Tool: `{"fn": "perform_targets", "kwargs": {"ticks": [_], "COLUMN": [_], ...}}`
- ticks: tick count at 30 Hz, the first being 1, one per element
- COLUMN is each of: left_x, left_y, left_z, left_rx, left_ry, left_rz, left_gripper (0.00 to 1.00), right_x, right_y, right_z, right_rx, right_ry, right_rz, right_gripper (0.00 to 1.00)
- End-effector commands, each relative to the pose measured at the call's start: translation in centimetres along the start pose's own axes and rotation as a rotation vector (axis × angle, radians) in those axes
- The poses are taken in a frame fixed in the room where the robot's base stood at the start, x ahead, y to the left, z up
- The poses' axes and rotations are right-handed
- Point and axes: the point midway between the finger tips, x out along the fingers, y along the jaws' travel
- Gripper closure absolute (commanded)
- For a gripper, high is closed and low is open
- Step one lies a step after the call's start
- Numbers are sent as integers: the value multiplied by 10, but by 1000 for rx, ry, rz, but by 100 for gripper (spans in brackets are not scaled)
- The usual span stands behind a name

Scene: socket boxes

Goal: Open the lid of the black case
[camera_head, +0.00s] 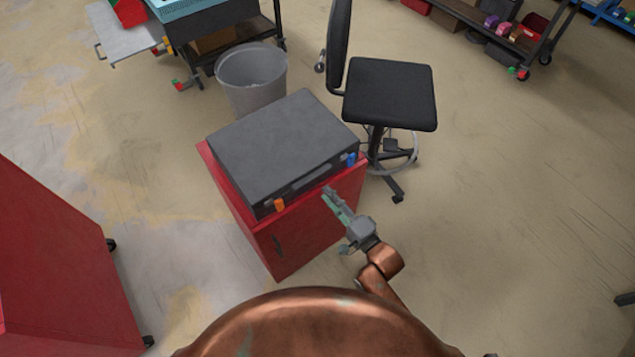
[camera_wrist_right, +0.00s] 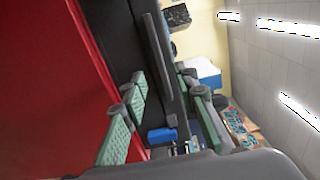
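The black case (camera_head: 283,140) lies flat and shut on a red cabinet (camera_head: 276,250). Its front face carries an orange latch (camera_head: 279,204) at the left, a blue latch (camera_head: 351,159) at the right and a handle between them. My right gripper (camera_head: 333,197) is just in front of the case's front side, nearer the blue latch. In the right wrist view, its green-padded fingers (camera_wrist_right: 165,105) are apart with nothing held between them. The case front (camera_wrist_right: 130,45) and the blue latch (camera_wrist_right: 161,135) show beyond them. Whether a finger touches the case cannot be told. My left gripper is out of view.
A grey bin (camera_head: 252,80) stands behind the case, and a black swivel chair (camera_head: 390,93) stands behind it to the right. A larger red cabinet (camera_head: 60,270) is at the left.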

Motion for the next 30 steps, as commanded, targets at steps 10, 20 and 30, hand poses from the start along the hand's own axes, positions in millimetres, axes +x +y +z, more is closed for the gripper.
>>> {"fn": "perform_targets", "kwargs": {"ticks": [10, 20, 30], "left_x": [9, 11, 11], "left_y": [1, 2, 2], "left_z": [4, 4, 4], "left_rx": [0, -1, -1], "left_ry": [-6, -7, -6], "left_rz": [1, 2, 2], "left_gripper": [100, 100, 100], "right_x": [53, 68, 68], "right_y": [2, 2, 2], "right_z": [-1, -1, -1], "right_rx": [-4, -4, -4], "right_ry": [2, 2, 2], "right_rz": [1, 3, 3], "right_gripper": [72, 72, 86]}}
